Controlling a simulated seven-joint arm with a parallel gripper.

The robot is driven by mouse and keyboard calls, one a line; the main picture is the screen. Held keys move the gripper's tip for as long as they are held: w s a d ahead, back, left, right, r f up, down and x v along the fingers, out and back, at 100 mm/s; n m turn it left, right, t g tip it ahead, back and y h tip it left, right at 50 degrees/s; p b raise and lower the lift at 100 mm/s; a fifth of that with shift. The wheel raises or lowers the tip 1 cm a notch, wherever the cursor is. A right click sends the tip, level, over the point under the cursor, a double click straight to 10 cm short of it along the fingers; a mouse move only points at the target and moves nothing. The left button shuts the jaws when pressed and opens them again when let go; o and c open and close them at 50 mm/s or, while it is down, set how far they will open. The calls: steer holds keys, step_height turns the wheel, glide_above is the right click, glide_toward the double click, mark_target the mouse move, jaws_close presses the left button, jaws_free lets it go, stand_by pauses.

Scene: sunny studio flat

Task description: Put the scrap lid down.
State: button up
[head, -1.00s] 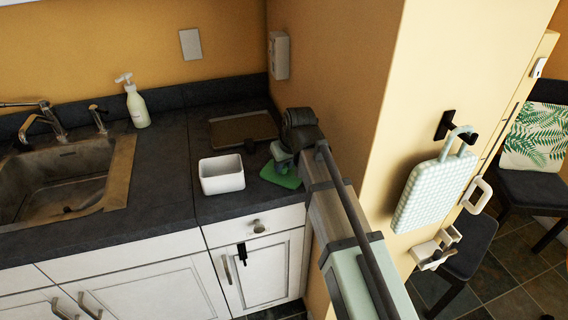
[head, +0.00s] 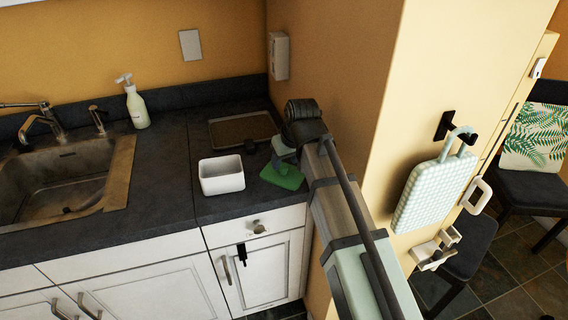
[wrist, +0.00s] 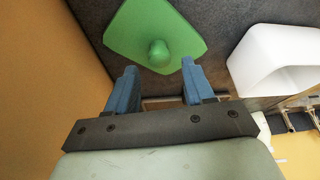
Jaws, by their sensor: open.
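The scrap lid is a green, rounded-square plate (head: 284,177) with a round knob. It lies on the dark countertop near the yellow wall, right of the white container. In the wrist view the lid (wrist: 140,22) shows almost whole, its knob just beyond my fingertips. My gripper (wrist: 158,67) is open, with its two blue fingers apart and nothing between them. In the head view my gripper is at the lid's far side and covers part of it.
The white open container (head: 222,176) stands just left of the lid; it also shows in the wrist view (wrist: 275,60). A dark-rimmed flat tray (head: 228,146) lies behind. A sink (head: 65,175) and soap bottle (head: 137,105) are farther left. The wall stands close on the right.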

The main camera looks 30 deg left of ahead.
steer(key=v, duration=0.9)
stand_by(0.4)
steer(key=s+d+f+m+g+h, duration=0.25)
steer(key=s+d+f, duration=0.55)
steer(key=f, duration=1)
steer(key=s+d+f+m+g+h, duration=0.25)
steer(key=s+d+f, duration=0.45)
steer(key=f, duration=1.1)
steer(key=s+d+f+m+g+h, duration=0.1)
steer(key=s+d+f+g+h, duration=0.5)
steer(key=f, duration=1.3)
steer(key=s+d+f+m+y, duration=0.2)
steer(key=s+d+f+y, duration=0.1)
steer(key=d, duration=0.9)
steer(key=s+d+f+m+t+y, duration=0.1)
steer(key=s+d+f+y, duration=0.3)
steer(key=d, duration=0.8)
steer(key=shift+s+d+f+m, duration=0.25)
steer(key=shift+s+f+m, duration=0.5)
steer(key=shift+s+m, duration=0.2)
